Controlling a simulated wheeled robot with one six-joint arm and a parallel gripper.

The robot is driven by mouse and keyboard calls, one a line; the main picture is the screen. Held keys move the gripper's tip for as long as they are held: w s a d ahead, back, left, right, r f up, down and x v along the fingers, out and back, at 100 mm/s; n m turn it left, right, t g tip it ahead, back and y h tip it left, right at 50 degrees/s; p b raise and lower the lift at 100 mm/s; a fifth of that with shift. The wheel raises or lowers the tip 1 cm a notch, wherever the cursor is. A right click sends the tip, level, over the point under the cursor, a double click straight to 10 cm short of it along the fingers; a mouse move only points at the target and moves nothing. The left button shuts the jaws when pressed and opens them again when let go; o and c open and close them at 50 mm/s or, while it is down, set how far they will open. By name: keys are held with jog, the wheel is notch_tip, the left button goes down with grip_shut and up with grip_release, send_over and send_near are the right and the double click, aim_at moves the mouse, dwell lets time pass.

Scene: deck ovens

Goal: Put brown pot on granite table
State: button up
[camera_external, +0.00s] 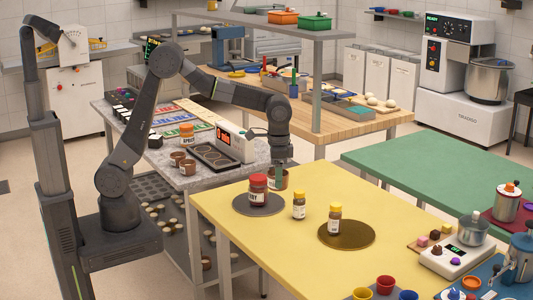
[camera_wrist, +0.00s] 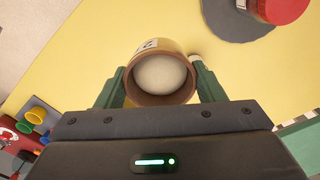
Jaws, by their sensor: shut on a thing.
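The brown pot (camera_wrist: 146,97) is between the fingers of my gripper (camera_wrist: 160,80), which is shut on it; its pale contents show in the wrist view. In the external view my gripper (camera_external: 279,164) points down with the pot (camera_external: 278,181) at the far edge of the yellow table (camera_external: 270,245). I cannot tell whether the pot touches the table. The granite table (camera_external: 207,179) stands to the left. It bears two similar brown pots (camera_external: 187,167), a dark tray (camera_external: 214,157) and a timer box (camera_external: 234,144).
A red-lidded jar (camera_external: 258,188) stands on a grey disc (camera_external: 242,208) close beside the held pot. Two small jars (camera_external: 299,206) stand to the right, one at a gold disc (camera_external: 357,236).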

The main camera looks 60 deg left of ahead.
jog(key=w+a+n, duration=0.2)
jog(key=w+a, duration=0.3)
jog(key=a, duration=0.4)
jog(key=w+a+n, duration=0.2)
jog(key=w+a, duration=0.3)
jog(key=a, duration=0.5)
jog(key=w+a+n+p, duration=0.2)
jog(key=a+n, duration=0.2)
jog(key=a, duration=1.9)
jog(key=s+a+n, duration=0.2)
jog(key=s+a, duration=0.4)
jog(key=a, duration=0.5)
jog(key=s+a+n, duration=0.3)
jog(key=s+a, duration=0.3)
jog(key=a, duration=0.6)
jog(key=s+a+n, duration=0.2)
jog(key=s+a, duration=0.3)
jog(key=a, duration=0.6)
jog(key=f, duration=0.3)
jog(key=f+p, duration=0.1)
jog(key=f, duration=0.7)
jog(key=shift+s+a, duration=0.1)
jog(key=shift+s, duration=0.2)
jog(key=shift+f+p, duration=0.4)
jog(key=shift+f, duration=1.7)
jog(key=o, duration=1.1)
jog(key=shift+r, duration=0.1)
